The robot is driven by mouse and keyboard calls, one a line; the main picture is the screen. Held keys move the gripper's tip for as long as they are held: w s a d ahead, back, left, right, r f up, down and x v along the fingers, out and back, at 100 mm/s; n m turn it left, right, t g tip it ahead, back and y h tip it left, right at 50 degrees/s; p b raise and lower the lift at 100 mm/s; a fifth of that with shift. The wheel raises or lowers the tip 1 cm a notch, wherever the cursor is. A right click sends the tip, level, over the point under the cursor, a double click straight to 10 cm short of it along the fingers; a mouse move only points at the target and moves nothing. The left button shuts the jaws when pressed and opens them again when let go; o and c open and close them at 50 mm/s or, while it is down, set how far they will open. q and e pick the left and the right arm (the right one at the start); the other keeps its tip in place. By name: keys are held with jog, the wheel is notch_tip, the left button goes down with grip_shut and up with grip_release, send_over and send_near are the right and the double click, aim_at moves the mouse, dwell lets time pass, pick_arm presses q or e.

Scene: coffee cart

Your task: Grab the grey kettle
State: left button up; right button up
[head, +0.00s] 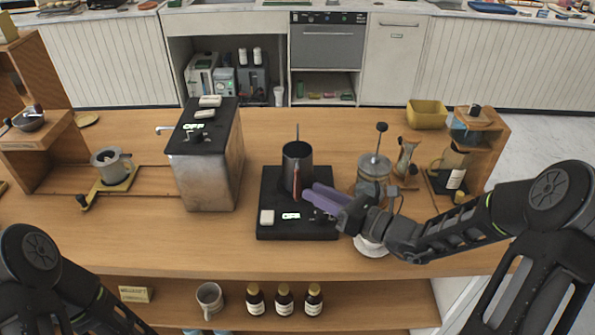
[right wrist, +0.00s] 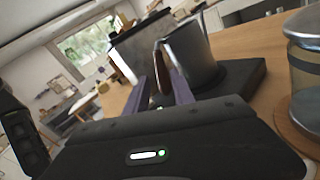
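The grey kettle (head: 298,160) stands upright on a black hot plate (head: 268,198) in the middle of the counter. Its brown handle (head: 296,182) faces my side. My right gripper (head: 308,193), with purple fingers, reaches in from the right at the handle. In the right wrist view the kettle (right wrist: 192,48) is just ahead, and the handle (right wrist: 160,72) shows between the spread fingers (right wrist: 161,88). Whether the fingers touch the handle cannot be told. My left arm shows at the lower left, but its gripper is out of view.
A glass French press (head: 374,168) stands close to the right of the kettle, by my right arm. A large metal machine (head: 206,170) is on the left. A white saucer (head: 371,247) lies under my right wrist. Bottles (head: 284,300) and a mug (head: 210,298) stand on the lower shelf.

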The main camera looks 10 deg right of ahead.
aim_at(297, 163)
jog(key=p+x, duration=0.1)
jog(key=x, duration=0.4)
jog(key=shift+d, duration=0.1)
jog(key=shift+c, duration=0.2)
grip_shut()
jog(key=shift+r, duration=0.1)
dwell(1.4)
